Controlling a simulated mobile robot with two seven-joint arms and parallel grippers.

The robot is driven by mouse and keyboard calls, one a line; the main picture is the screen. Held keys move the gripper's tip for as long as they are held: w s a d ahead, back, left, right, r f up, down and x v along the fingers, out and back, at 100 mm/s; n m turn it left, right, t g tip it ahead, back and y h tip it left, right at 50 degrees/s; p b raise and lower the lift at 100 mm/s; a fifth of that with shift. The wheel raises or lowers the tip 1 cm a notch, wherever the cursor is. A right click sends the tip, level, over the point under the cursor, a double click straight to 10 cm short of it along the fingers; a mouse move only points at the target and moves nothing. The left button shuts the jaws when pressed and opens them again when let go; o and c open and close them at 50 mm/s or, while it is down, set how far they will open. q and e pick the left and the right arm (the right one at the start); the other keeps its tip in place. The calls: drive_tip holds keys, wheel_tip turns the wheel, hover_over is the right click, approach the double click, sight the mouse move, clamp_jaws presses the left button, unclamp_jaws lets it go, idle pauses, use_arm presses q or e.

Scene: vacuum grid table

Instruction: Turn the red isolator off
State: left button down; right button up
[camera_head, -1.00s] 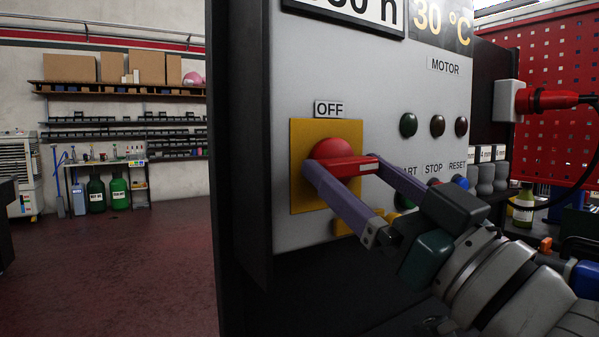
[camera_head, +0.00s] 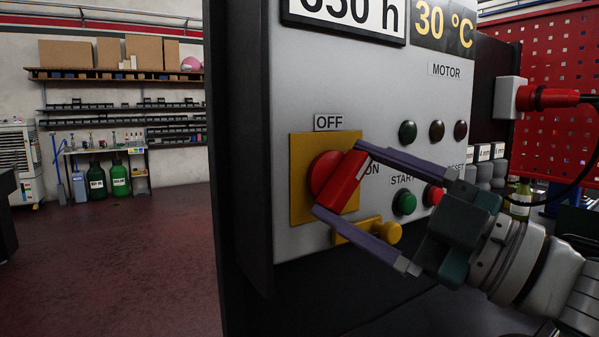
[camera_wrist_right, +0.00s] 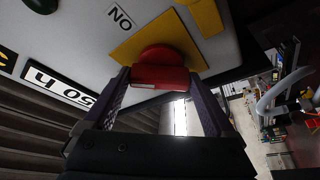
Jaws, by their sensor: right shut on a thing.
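The red isolator (camera_head: 346,184) is a round red knob with a bar handle on a yellow plate (camera_head: 300,150), on the grey panel front. An OFF label (camera_head: 329,122) is above it and a partly hidden ON label (camera_head: 372,169) is to its right. The handle stands tilted, running between upper right and lower left. My right gripper (camera_head: 338,178) is shut on the handle, one finger at its upper end and one at its lower end. The right wrist view shows the red handle (camera_wrist_right: 160,77) between both fingertips. My left gripper is not in view.
A green START button (camera_head: 404,203) and a red button (camera_head: 433,195) are right of the isolator, near my gripper. Indicator lamps (camera_head: 408,131) are above. Open floor (camera_head: 120,270) lies left of the panel.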

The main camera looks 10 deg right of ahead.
drive_tip(key=n+g+p, duration=0.1)
drive_tip(key=n, duration=0.1)
drive_tip(key=n+g+p, duration=0.1)
drive_tip(key=n, duration=0.1)
drive_tip(key=n+p, duration=0.2)
drive_tip(key=shift+r+n+g, duration=0.35)
drive_tip(key=shift+n+g, duration=0.05)
drive_tip(key=shift+n+g+p, duration=0.3)
drive_tip(key=shift+n+p, duration=0.25)
drive_tip(key=shift+n, duration=0.35)
drive_tip(key=shift+f+n, duration=0.1)
drive_tip(key=shift+n, duration=0.2)
drive_tip(key=o, duration=1.1)
drive_tip(key=shift+c, duration=0.2)
drive_tip(key=shift+h, duration=0.3)
drive_tip(key=shift+d, duration=0.1)
